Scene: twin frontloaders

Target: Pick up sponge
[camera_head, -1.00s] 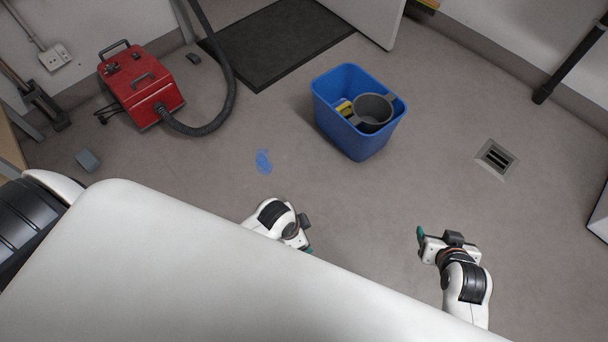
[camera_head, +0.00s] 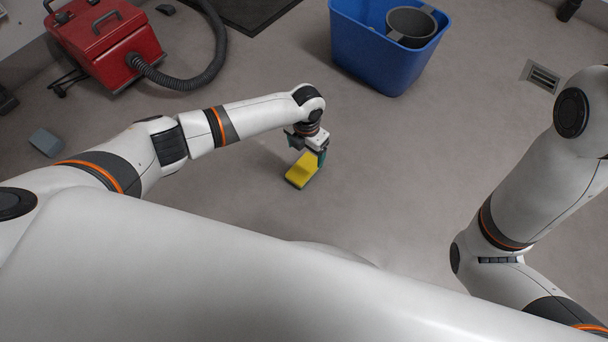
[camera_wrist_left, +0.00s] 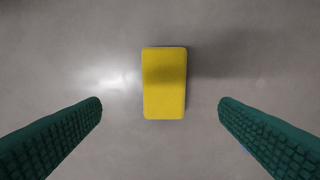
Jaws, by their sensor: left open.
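A yellow sponge (camera_head: 302,171) with a dark greenish lower side is low over or on the grey floor, just below my left gripper (camera_head: 308,158). In the left wrist view, the sponge (camera_wrist_left: 164,83) shows as an upright yellow rectangle. It lies centred between and ahead of the two green ribbed fingers of the left gripper (camera_wrist_left: 160,104). The fingers are wide apart, with clear gaps on both sides of the sponge. My right arm shows at the right of the head view, but its gripper is out of view.
A blue bucket (camera_head: 372,62) with a grey inner container (camera_head: 411,26) stands behind the left gripper. A red machine (camera_head: 108,45) with a black hose (camera_head: 196,78) is at the upper left. A small grey-blue block (camera_head: 46,142) lies at left. A floor drain (camera_head: 541,75) is at upper right.

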